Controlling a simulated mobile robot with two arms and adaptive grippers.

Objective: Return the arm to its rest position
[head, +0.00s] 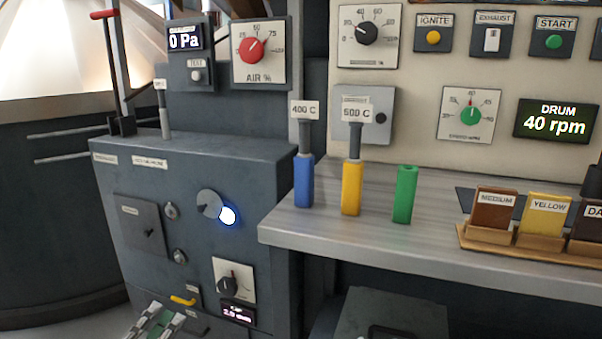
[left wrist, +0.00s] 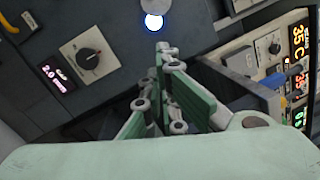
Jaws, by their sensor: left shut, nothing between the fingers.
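My left gripper (head: 160,322) shows at the bottom edge of the head view, low in front of the grey cabinet (head: 200,150). Its green finger pads also show in the left wrist view (left wrist: 170,95). The fingers are shut with nothing between them. The gripper is apart from the cabinet's knobs and holds no object. The rest of the left arm is out of the head view. My right gripper is in neither view.
A counter (head: 345,243) carries blue (head: 304,182), yellow (head: 351,190) and green (head: 404,195) holders. The cabinet has a glowing white-blue light (head: 228,215) and a dial (head: 232,283) above a small display (head: 238,314). A wooden rack (head: 490,240) with labelled blocks stands at right.

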